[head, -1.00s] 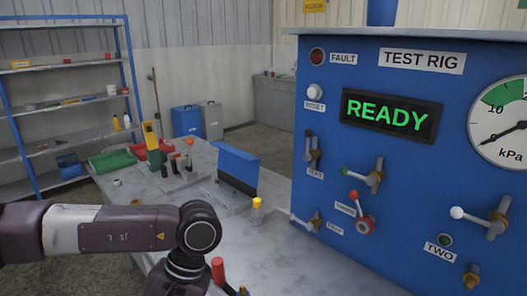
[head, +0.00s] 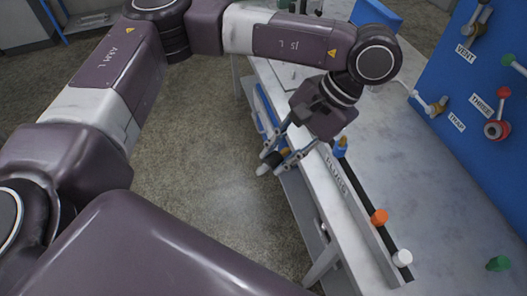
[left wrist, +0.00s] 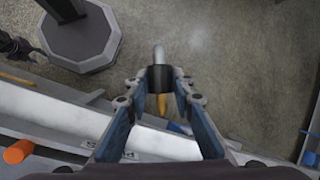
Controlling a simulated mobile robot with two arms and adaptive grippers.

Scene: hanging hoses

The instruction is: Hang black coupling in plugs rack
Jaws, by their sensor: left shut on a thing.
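My left gripper (head: 277,158) is shut on the black coupling (head: 271,158), just off the table's front edge and above the floor. In the left wrist view the black coupling (left wrist: 161,78) sits between the fingertips, with a grey end pointing away and a yellow-orange part toward me. The plugs rack (head: 350,205), a long strip lettered PLUGS, runs along the table's front edge, to the right of the gripper. A blue plug, an orange plug (head: 379,217) and a white plug (head: 402,258) stand along it. My right gripper is not in view.
The blue test rig (head: 475,75) with valves stands at the right. A green knob (head: 498,263) is at the lower right. The grey tabletop (head: 430,190) between rack and rig is mostly clear. Open floor (head: 210,190) lies left of the table.

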